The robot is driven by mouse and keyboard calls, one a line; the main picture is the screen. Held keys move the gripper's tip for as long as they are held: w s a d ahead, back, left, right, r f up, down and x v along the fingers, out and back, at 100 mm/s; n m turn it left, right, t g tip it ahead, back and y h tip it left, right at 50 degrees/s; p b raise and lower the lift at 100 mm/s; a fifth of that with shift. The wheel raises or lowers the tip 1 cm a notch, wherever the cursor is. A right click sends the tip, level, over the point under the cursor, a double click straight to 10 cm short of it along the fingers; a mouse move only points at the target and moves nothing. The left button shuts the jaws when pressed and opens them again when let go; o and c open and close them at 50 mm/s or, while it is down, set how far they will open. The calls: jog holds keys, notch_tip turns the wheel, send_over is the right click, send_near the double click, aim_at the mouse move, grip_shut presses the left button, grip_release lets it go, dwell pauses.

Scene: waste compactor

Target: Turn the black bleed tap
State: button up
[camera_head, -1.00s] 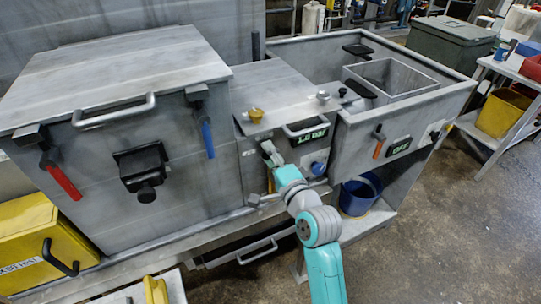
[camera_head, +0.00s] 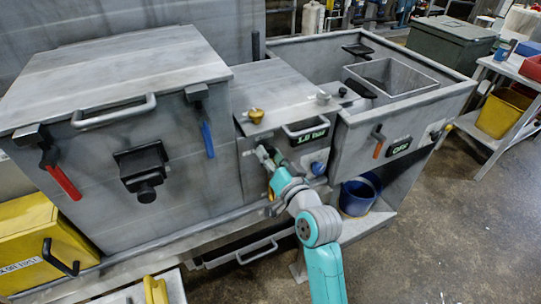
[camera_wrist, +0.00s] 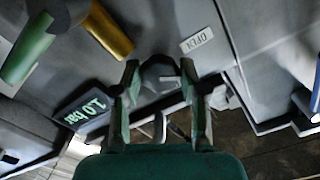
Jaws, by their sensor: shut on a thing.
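My gripper (camera_head: 264,153) is at the front of the middle grey panel, to the left of and below the pressure display (camera_head: 309,136). In the wrist view, my gripper (camera_wrist: 160,76) has its two green fingers on either side of a dark, black-looking tap (camera_wrist: 158,73), shut on it. A small OPEN label (camera_wrist: 197,40) is beside the tap. The display (camera_wrist: 86,109) reads 1.0 bar. In the head view the tap is mostly hidden by my gripper, so its turn angle is hard to tell.
A blue knob (camera_head: 317,168) is right of my gripper, and a brass cap (camera_head: 256,115) is above it. A yellow handle (camera_wrist: 108,30) and a green handle (camera_wrist: 28,48) are close by in the wrist view. A lever with an orange grip (camera_head: 377,147) is farther right.

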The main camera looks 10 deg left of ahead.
jog(key=n, duration=0.4)
jog(key=shift+n, duration=0.4)
dwell(0.4)
jog(key=o, duration=1.1)
jog(key=shift+o, duration=0.2)
jog(key=v, duration=1.2)
